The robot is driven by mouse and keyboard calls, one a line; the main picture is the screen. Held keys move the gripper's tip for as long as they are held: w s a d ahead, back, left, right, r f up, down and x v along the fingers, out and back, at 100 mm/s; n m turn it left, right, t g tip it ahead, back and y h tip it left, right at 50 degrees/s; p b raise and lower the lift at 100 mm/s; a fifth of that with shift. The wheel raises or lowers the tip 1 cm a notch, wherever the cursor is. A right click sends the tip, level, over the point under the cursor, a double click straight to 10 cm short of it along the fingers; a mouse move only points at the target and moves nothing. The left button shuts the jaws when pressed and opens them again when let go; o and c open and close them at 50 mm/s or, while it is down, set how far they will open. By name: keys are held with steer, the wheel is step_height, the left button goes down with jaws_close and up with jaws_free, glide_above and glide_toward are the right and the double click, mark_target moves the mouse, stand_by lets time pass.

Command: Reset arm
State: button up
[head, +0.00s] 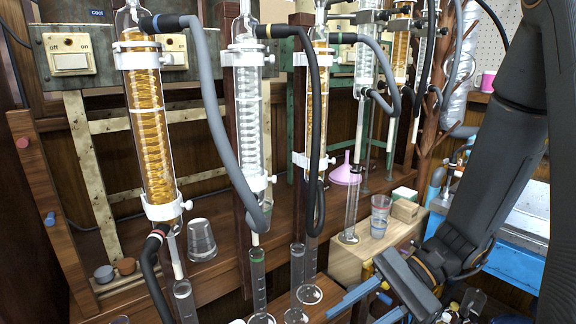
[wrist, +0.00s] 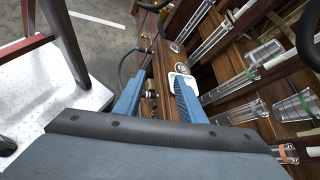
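My arm comes down the right side of the head view, and my gripper (head: 362,308) is low in the picture, right of the glass cylinders. Its two blue fingers point to the lower left and stand apart. In the wrist view my gripper (wrist: 158,90) shows both blue fingers with a clear gap. I see nothing held between them; the wooden bench edge and small fittings show beyond the gap.
Condensers with amber coils (head: 146,125) and hoses hang over the wooden bench. Graduated cylinders (head: 258,280) stand close left of my gripper. A pink funnel (head: 345,175), a cup (head: 380,215) and a wooden block (head: 352,262) are behind it.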

steer(key=s+a+r+n+t+h, duration=0.1)
steer(key=s+r+n+t+h, duration=0.3)
steer(key=r+n+h, duration=0.65)
steer(key=s+d+r+g+p, duration=0.1)
steer(key=d+r+p, duration=0.5)
steer(key=p, duration=1.1)
steer(key=d+h, duration=0.1)
steer(key=d, duration=0.2)
steer(key=shift+r+p, duration=0.35)
steer(key=shift+p, duration=0.05)
